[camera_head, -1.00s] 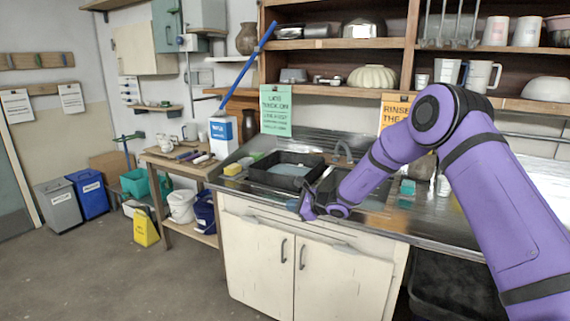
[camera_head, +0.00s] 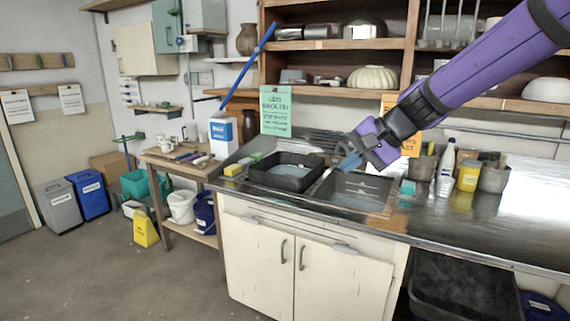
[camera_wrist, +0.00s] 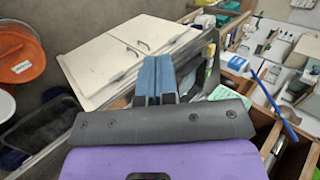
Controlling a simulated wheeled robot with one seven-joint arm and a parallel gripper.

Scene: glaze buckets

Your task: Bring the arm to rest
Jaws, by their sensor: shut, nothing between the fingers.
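My purple arm reaches in from the upper right in the head view. My gripper (camera_head: 350,162) hangs in the air above the sink (camera_head: 362,184), clear of the counter. Its blue fingers are together with nothing between them. In the wrist view the gripper (camera_wrist: 155,75) shows the two blue fingers side by side, pressed together. The wrist view looks tilted over the white cabinet doors (camera_wrist: 105,60).
A black tub (camera_head: 268,176) stands left of the sink. A white bottle (camera_head: 446,170) and a yellow jar (camera_head: 468,176) stand on the counter at right. Shelves (camera_head: 340,43) hang behind.

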